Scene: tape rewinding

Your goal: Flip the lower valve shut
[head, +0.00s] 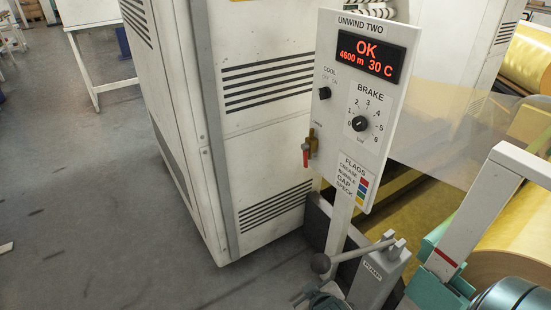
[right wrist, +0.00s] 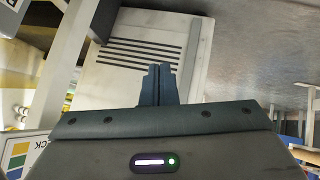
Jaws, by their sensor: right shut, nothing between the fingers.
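A valve with a brass body (head: 312,140) sits on the left edge of the white UNWIND TWO panel (head: 335,75). Its red handle (head: 306,155) hangs downward, beside the panel's edge. No second such valve shows in the head view. My right gripper (right wrist: 160,72) is shut and empty in the right wrist view, its fingertips in front of a white vented cabinet (right wrist: 185,30). I cannot make out the valve in the right wrist view. My left gripper is not in view.
The panel's display (head: 368,57) reads OK, 4600 m, 30 C. A brake dial (head: 360,123) sits below it. Gold film rolls (head: 527,60) are at the right. The floor at left (head: 80,190) is mostly clear.

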